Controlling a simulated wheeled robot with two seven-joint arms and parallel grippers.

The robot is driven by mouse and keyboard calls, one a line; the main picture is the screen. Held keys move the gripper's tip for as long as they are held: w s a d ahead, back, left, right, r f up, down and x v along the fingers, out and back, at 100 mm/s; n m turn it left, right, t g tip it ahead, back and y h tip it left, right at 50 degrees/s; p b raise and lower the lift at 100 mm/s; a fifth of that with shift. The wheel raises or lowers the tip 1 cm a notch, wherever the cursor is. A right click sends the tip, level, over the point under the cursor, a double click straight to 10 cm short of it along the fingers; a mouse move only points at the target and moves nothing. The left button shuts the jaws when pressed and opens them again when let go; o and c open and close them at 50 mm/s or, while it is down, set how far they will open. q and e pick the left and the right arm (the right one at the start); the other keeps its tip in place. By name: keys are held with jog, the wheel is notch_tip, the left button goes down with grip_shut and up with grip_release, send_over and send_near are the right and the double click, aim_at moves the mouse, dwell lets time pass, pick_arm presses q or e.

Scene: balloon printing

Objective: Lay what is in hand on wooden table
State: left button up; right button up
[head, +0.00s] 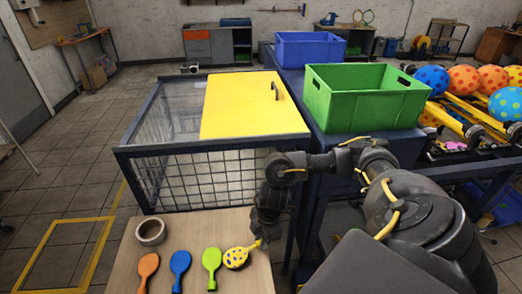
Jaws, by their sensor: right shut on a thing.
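My right gripper (264,238) is over the right edge of the wooden table (205,230), pointing down. It is shut on the neck of a flat yellow balloon with dark dots (236,258). The balloon's round body points left, over the table top. I cannot tell whether it touches the surface. An orange balloon (148,265), a blue balloon (180,262) and a green balloon (211,259) lie in a row to its left. My left gripper is not in view.
A tape roll (150,231) lies at the table's back left. Behind the table stands a wire-mesh cage with a yellow lid (240,105). A green crate (365,98) and a blue crate (309,48) stand behind my right arm. Dotted balls (464,79) sit on a rack at right.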

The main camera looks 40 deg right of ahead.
jog(key=shift+f, duration=0.55)
jog(key=o, duration=0.9)
jog(key=shift+f, duration=0.1)
jog(key=r, duration=0.4)
jog(key=d+r, duration=0.1)
jog(key=r, duration=0.3)
jog(key=d+r, duration=0.1)
jog(key=r, duration=0.3)
jog(key=shift+s+d, duration=0.2)
jog(key=shift+s, duration=0.1)
